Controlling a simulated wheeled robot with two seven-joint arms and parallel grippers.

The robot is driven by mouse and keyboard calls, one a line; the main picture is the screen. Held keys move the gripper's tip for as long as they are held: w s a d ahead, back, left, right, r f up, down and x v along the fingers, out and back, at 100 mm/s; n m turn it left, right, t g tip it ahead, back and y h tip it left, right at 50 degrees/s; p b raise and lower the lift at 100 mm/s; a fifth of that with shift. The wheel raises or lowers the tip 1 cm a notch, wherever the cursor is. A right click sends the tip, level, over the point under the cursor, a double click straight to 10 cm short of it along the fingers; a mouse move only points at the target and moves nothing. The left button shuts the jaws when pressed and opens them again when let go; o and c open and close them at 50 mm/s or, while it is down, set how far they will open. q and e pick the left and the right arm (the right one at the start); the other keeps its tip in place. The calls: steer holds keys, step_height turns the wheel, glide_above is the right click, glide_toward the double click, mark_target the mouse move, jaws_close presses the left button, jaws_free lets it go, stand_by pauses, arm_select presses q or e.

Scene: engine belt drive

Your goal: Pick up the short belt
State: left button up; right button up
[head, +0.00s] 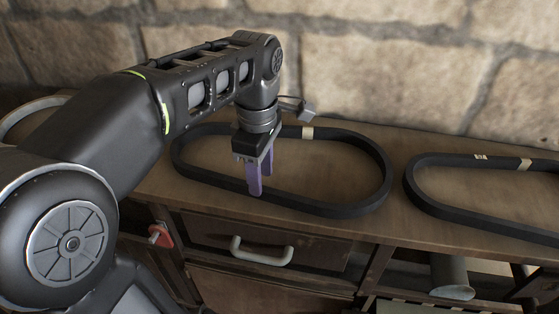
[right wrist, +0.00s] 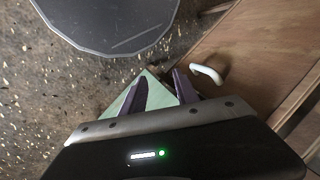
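Two black belts lie on the wooden bench top in the head view. The left belt (head: 333,209), with one pale mark at its back, shows whole as an oval loop. I take it as the short belt. The right belt (head: 459,213) has two pale marks and runs out of the picture. My left gripper (head: 261,185) points down at the near side of the left belt, its purple fingers a little apart. One fingertip overlaps the near strand; I cannot tell whether it touches. My right gripper (right wrist: 160,88) is open and empty in the right wrist view, away from the belts.
The bench (head: 225,213) stands against a stone wall (head: 390,65). Its front has a drawer with a pale handle (head: 262,251), a red object (head: 160,235) at the left and an open shelf holding a grey cylinder (head: 452,277). A pale handle (right wrist: 207,74) shows near my right gripper.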

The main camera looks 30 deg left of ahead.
mark_target(273, 196)
arm_select(q)
steer(key=shift+f, duration=1.6)
steer(key=shift+c, duration=0.6)
jaws_close()
